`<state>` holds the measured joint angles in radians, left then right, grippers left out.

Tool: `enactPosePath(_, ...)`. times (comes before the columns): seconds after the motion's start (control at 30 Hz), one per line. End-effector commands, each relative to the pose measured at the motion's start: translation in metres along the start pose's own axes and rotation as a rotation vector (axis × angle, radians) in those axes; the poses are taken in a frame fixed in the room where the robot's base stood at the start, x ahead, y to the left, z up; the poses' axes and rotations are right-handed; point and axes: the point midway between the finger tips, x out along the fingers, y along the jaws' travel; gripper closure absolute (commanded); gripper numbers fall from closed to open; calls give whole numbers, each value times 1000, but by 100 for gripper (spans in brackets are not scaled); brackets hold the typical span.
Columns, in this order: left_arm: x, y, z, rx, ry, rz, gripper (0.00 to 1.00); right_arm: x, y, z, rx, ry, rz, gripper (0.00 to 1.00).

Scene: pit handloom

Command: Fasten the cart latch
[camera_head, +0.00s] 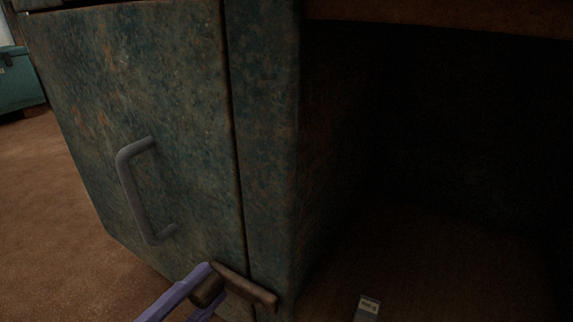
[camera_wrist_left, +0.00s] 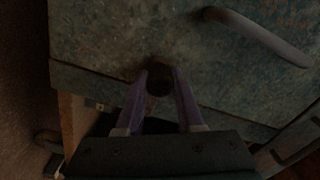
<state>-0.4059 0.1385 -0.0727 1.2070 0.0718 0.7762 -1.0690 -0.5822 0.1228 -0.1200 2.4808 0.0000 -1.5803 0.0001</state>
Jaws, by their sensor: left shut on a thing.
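The latch (camera_head: 250,289) is a rusty brown bar low on the cart. It slants down to the right, across the seam between the door and the frame post. My left gripper (camera_head: 208,284) has purple fingers and is shut on the latch's dark brown knob at the bar's left end. In the left wrist view the knob (camera_wrist_left: 160,78) sits between the two fingertips, against the cart's face. The worn blue-green cart door (camera_head: 150,90) looks flush with the post. The latch's bar is hard to make out in the dark left wrist view. My right gripper is not in view.
A grey bow handle (camera_head: 133,190) stands out from the door above and left of my left gripper; it also shows in the left wrist view (camera_wrist_left: 258,35). A dark open bay (camera_head: 450,130) lies right of the post. Brown floor (camera_head: 45,200) is clear at left.

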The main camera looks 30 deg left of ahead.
Motion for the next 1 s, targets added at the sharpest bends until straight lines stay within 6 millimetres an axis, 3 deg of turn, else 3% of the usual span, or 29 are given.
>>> enactPosePath(0.07,1,-2,-2,1,6,-8,100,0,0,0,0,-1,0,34)
enactPosePath(0.1,1,-2,-2,1,7,-8,62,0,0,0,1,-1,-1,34)
enactPosePath(0.37,0,-1,-1,-1,5,-5,34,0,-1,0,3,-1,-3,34)
enactPosePath(0.67,-4,-1,-1,-2,2,-1,34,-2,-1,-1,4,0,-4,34)
enactPosePath(0.77,-16,-2,-1,-2,1,0,34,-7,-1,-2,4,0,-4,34)
enactPosePath(1.0,-65,-2,-1,-2,1,1,34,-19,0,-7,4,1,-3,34)
